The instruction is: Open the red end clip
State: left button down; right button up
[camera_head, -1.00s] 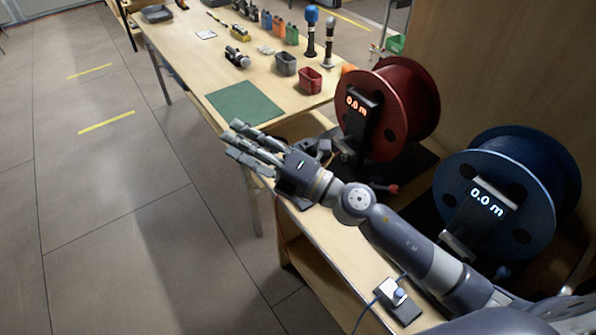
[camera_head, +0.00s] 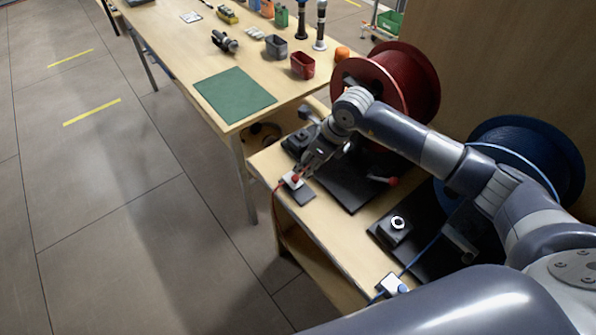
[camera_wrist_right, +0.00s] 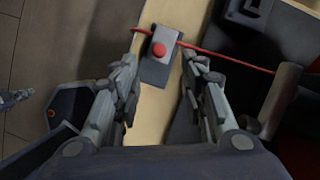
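The red end clip (camera_head: 294,181) is a small grey block with a red knob, sitting on a dark plate at the front edge of the bench. In the right wrist view the clip (camera_wrist_right: 159,49) lies ahead, between the fingertips, with a red cable running across it. My right gripper (camera_wrist_right: 163,72) is open, its two fingers apart on either side of the clip's near end. I cannot tell whether they touch it. In the head view my right gripper (camera_head: 312,160) is beside the clip and points down at it. My left gripper is not in view in the head view.
The red reel (camera_head: 412,82) and blue reel (camera_head: 545,150) stand behind my right arm. A blue end clip (camera_head: 392,285) sits nearer on the bench. A table with a green mat (camera_head: 234,95), bins and tools is beyond. Floor on the left is clear.

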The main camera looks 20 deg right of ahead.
aim_at(296, 177)
jog(key=p+x, duration=0.1)
jog(key=x, duration=0.7)
jog(key=shift+w+a, duration=0.1)
grip_shut()
